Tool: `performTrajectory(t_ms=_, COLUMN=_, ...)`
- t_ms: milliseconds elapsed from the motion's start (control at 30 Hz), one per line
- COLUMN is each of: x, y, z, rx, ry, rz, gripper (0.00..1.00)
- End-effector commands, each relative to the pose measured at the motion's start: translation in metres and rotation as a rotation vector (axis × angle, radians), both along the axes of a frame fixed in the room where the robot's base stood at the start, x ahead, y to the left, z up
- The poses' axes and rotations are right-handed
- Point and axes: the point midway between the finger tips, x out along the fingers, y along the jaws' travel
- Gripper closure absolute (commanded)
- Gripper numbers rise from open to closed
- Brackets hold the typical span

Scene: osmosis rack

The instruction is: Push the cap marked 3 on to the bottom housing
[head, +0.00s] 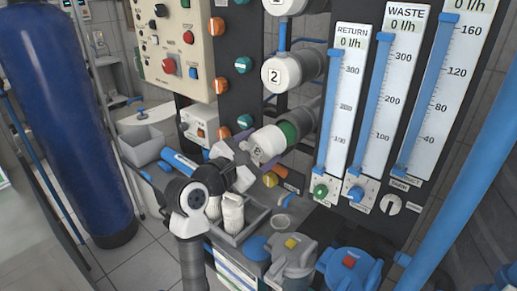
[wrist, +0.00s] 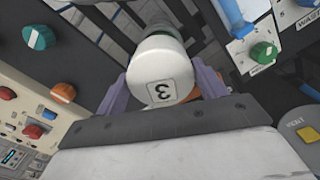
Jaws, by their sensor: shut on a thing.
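The white cap marked 3 (head: 266,144) is at the front end of the bottom housing (head: 303,119), a grey tube on the rack. A green band (head: 289,132) shows between the cap and the grey tube. In the wrist view the cap (wrist: 160,62) faces me with its black 3 label upside down. My gripper (head: 248,152) is shut on the cap, with one purple finger on each side of it in the wrist view (wrist: 164,84). The cap looks roughly in line with the housing; I cannot tell whether it touches the green part.
Above is another housing with a white cap marked 2 (head: 281,74). Flow meters stand on the right, with a green knob (head: 320,192) below. A control panel (head: 174,38) is at the upper left.

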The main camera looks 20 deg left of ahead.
Motion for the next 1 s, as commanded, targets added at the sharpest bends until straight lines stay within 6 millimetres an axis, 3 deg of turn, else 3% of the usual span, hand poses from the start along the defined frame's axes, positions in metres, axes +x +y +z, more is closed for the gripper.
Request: performTrajectory(t_ms=1000, x=0.022, y=-0.008, z=0.000, rx=0.000, ry=-0.001, rz=-0.001, gripper=0.53)
